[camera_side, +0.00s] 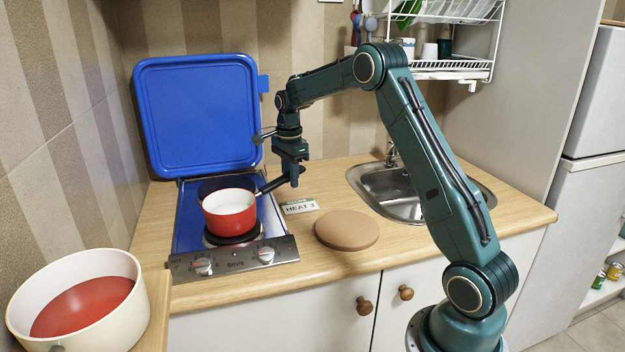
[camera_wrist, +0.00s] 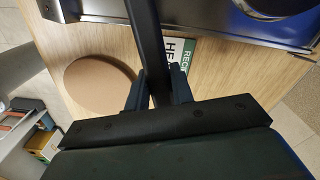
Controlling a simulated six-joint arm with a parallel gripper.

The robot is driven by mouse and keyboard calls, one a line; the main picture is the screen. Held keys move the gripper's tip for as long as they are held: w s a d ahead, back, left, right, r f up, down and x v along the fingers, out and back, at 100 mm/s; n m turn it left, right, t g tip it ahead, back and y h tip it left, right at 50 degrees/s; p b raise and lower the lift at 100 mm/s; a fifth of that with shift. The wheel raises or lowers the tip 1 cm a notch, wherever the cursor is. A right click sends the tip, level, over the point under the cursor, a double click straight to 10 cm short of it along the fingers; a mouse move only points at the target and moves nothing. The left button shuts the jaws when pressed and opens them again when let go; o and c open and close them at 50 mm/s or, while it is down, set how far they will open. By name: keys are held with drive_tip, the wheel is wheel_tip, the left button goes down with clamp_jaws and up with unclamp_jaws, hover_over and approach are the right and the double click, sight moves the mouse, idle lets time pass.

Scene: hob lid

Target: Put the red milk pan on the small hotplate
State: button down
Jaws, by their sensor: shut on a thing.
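The red milk pan (camera_side: 230,217), white inside with a long dark handle, is upright over the front hotplate (camera_side: 234,240) of the hob. I cannot tell whether its base touches that plate. The back hotplate (camera_side: 210,187) is partly hidden behind the pan; I cannot tell which plate is smaller. My gripper (camera_side: 293,180) is shut on the pan's handle, right of the hob. In the wrist view the handle (camera_wrist: 146,40) runs between the two fingers (camera_wrist: 157,90); the pan's body is out of that view.
The blue hob lid (camera_side: 200,115) stands open against the wall. A round brown board (camera_side: 347,229) and a recipe card (camera_side: 299,207) reading "HEAT 3" lie on the counter. A sink (camera_side: 400,195) is at right. A large cream pot (camera_side: 80,305) stands at front left.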

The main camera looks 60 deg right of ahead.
drive_tip(key=shift+f, duration=0.2)
idle(0.5)
drive_tip(key=c, duration=1.1)
unclamp_jaws()
drive_tip(key=shift+f, duration=0.1)
wheel_tip(320, 180, up, 14)
